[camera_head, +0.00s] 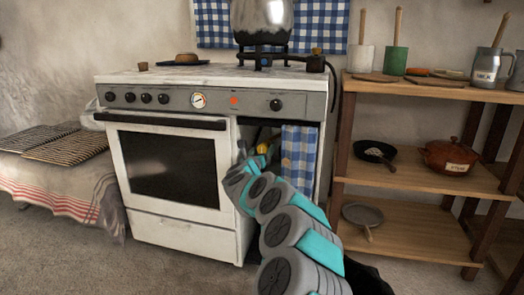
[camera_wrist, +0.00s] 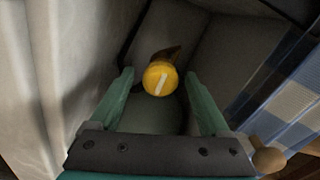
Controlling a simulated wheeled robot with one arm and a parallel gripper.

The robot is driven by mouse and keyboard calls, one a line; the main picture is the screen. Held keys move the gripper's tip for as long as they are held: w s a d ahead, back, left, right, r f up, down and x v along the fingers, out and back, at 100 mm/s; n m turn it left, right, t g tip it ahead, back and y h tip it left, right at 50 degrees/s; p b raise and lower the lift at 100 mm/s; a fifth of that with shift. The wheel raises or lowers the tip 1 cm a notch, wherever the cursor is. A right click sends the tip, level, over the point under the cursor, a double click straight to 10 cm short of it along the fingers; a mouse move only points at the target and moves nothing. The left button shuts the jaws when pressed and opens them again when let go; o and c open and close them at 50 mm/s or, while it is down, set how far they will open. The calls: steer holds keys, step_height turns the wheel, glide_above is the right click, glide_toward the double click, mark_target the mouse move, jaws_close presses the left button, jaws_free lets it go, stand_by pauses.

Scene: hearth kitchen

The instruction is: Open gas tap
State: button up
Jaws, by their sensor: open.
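The gas tap is a round yellow knob (camera_wrist: 160,78) with a pale bar mark running at a slant across its face. It sits inside the open compartment at the right side of the stove. My gripper (camera_wrist: 158,90) is open, with its teal fingers on either side of the lower part of the knob in the wrist view. I cannot tell whether either finger touches it. In the head view my arm reaches into the compartment, and a bit of the yellow tap (camera_head: 263,148) shows past my gripper (camera_head: 258,163). A dark part shows behind the knob.
A blue checked curtain (camera_wrist: 275,105) hangs close on the right of the compartment; the white stove wall (camera_wrist: 60,60) is close on the left. The stove (camera_head: 170,222) stands left of a wooden shelf (camera_head: 420,182) with pans. A metal pot (camera_head: 262,18) stands on top.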

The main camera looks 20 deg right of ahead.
steer(key=shift+w+d+r, duration=0.1)
steer(key=shift+w+d, duration=0.15)
steer(key=shift+w, duration=0.05)
steer(key=shift+c, duration=0.3)
jaws_close()
stand_by(0.3)
